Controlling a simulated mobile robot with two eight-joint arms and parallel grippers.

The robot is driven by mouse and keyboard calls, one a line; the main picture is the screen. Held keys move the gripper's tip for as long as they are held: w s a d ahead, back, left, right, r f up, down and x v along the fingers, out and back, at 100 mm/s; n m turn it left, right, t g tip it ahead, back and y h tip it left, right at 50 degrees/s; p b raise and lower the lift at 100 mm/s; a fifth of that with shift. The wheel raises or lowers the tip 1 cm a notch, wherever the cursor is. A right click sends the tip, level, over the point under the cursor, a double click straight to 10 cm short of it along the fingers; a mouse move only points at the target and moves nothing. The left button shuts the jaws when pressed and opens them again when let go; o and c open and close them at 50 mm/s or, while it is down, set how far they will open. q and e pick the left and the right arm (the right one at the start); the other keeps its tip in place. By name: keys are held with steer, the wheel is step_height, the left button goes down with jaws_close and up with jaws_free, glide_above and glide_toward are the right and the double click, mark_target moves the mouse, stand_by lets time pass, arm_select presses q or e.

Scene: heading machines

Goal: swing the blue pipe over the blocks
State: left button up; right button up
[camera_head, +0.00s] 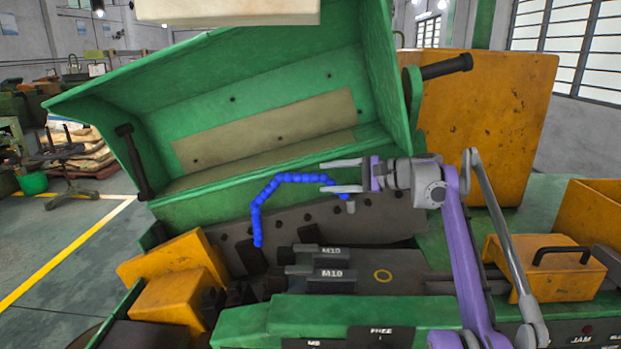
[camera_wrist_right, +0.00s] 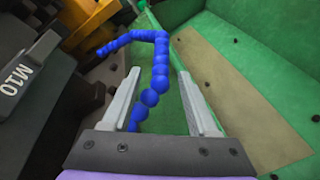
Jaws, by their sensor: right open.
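The blue pipe (camera_head: 268,187) is a beaded, bent hose. It runs left from a small grey fitting (camera_head: 350,206), then turns down to a free end left of the blocks. A dark block marked M10 (camera_head: 333,284) and one marked M15 (camera_head: 330,252) lie below and right of that end. My right gripper (camera_head: 324,177) is open at the pipe's right stretch. In the right wrist view the pipe (camera_wrist_right: 160,65) passes between the spread fingers, without a clear grip. The M10 block (camera_wrist_right: 22,88) is at left there. My left gripper is out of view.
The raised green cover (camera_head: 270,80) stands behind the pipe. Orange guards (camera_head: 175,270) are at left, an orange box with a black handle (camera_head: 545,270) at right. A green ledge (camera_head: 390,312) runs in front of the blocks. A pale slab (camera_head: 230,10) crosses the top edge.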

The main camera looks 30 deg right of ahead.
mark_target(321, 178)
steer(key=x, duration=0.5)
steer(key=shift+w+a+f, duration=0.1)
steer(key=shift+w, duration=0.25)
jaws_close()
stand_by(1.1)
